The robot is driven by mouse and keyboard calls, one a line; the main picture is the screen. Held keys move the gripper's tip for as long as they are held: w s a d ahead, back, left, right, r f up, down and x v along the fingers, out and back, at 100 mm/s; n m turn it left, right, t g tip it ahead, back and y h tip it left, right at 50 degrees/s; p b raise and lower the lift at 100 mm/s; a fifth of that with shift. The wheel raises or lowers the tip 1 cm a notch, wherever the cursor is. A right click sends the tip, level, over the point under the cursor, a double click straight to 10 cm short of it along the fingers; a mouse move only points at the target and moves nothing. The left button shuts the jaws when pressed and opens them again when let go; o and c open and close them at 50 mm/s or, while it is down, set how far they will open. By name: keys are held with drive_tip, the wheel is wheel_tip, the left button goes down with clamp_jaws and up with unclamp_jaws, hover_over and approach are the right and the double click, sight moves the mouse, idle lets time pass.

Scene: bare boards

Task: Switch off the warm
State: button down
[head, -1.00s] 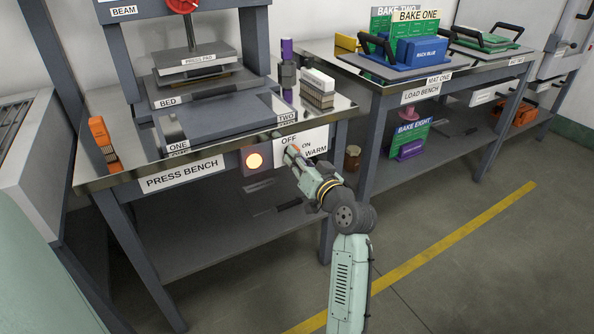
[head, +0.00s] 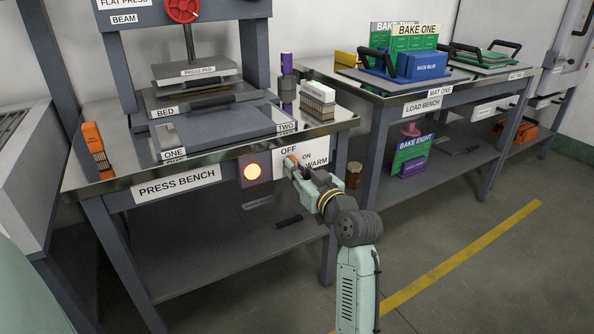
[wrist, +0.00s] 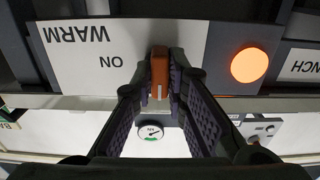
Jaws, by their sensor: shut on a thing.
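The warm switch is an orange lever (wrist: 159,76) on a white plate (wrist: 85,55) on the front of the press bench. The plate reads ON and WARM in the wrist view, upside down, and OFF also shows in the head view (head: 289,150). My gripper (wrist: 160,82) is shut on the lever, with one finger on each side; it also shows at the plate in the head view (head: 291,162). The round lamp (wrist: 249,65) beside the plate glows orange, also in the head view (head: 252,171). The fingers partly hide the lever.
The press bench (head: 110,187) carries a press, an orange item (head: 98,147) and a rack of pale pieces (head: 317,98). The load bench (head: 423,107) stands to the right. A round gauge (wrist: 151,132) shows between my fingers. Open floor lies at the right front.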

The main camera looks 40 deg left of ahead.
drive_tip(key=c, duration=1.6)
unclamp_jaws()
wheel_tip(320, 180, up, 10)
